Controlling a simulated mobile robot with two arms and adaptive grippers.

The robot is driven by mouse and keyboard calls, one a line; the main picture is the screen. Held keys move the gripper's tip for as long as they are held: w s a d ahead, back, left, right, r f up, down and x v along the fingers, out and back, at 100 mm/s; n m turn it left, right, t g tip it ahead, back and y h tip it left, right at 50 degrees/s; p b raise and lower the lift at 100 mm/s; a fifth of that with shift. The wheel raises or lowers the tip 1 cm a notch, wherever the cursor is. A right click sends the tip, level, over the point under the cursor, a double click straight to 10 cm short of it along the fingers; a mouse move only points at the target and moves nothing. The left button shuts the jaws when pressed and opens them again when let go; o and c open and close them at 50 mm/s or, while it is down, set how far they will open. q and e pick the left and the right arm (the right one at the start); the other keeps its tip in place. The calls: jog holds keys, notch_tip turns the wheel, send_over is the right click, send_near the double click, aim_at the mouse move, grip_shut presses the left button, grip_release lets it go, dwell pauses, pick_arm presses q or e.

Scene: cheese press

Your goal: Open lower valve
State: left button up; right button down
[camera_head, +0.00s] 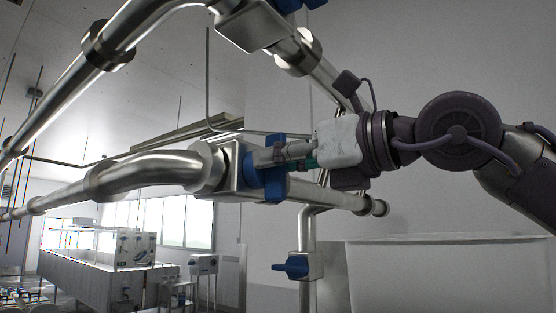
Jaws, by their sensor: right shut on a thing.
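My right gripper (279,155) comes in from the right and is shut on a blue valve handle (263,182) on the middle steel pipe. The gripper hides part of this handle. The handle sits on a square steel valve body (229,168). Another valve with a blue handle (291,266) is on the vertical pipe below; its handle points to the left and nothing touches it. A third valve body (247,22) is at the top, with its blue handle (287,5) partly cut off by the frame edge. My left gripper is not in view.
Steel pipes (140,176) run from the left toward the valves, and an upper pipe (60,95) slopes above them. A large pale tank (450,275) stands at lower right. A long metal vat (85,262) and small machines stand far back at left.

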jog(key=shift+f+m+b, duration=0.1)
jog(key=shift+m+b, duration=0.2)
jog(key=shift+b, duration=0.15)
jog(key=m+b, duration=0.3)
jog(key=b, duration=0.1)
jog(key=shift+w+d+f+m+b, duration=0.1)
jog(key=shift+d+m+b, duration=0.05)
jog(key=shift+m+b, duration=0.2)
jog(key=m+b, duration=0.3)
jog(key=m, duration=0.1)
jog(key=shift+w+d+m, duration=0.1)
jog(key=shift+m, duration=0.25)
jog(key=m+b, duration=0.2)
jog(key=m, duration=0.2)
jog(key=m+b, duration=0.2)
jog(key=m, duration=0.2)
jog(key=shift+w+d+f+m, duration=0.1)
jog(key=shift+w+f+m, duration=0.05)
jog(key=shift+m, duration=0.15)
jog(key=shift+b, duration=0.35)
